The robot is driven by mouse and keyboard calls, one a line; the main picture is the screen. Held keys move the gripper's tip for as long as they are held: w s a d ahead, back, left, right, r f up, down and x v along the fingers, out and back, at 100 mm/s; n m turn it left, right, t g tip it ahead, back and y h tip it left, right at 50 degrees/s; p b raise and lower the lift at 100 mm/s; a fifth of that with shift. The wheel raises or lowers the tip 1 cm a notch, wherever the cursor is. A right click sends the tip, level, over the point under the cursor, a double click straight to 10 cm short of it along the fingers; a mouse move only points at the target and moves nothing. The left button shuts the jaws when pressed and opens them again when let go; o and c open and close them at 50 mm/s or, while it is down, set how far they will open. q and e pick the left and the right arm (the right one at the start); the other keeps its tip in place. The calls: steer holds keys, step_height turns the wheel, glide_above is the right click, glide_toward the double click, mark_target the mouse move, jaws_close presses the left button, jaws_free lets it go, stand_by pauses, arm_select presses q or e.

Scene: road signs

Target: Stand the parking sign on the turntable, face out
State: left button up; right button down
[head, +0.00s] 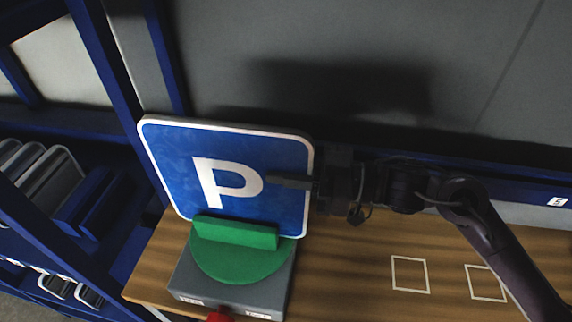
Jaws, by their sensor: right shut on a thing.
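The parking sign (180,165) is a blue square with rounded corners, a white border and a white P. Its face points toward the camera. Its lower edge is behind the green block of the turntable (245,264), a green disc on a grey box. I cannot tell whether the sign rests on the disc or hangs just above it. The sign looks slightly tilted in the picture. My right gripper (290,182) is shut on the sign's right edge, with one finger showing across the front face. My left gripper is not in view.
The wooden table (350,265) is clear to the right, with white square outlines (409,274) on it. A blue rack (30,215) with several stored panels stands at the left. A grey wall is behind. A red knob (220,317) sits at the grey box's front.

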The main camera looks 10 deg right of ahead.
steer(key=shift+f, duration=0.2)
steer(key=shift+f+b, duration=0.3)
steer(key=shift+f, duration=0.1)
stand_by(0.3)
steer(key=c, duration=1.3)
jaws_free()
steer(key=shift+f, duration=0.15)
steer(key=shift+b+v, duration=1.1)
steer(key=shift+v, duration=2.85)
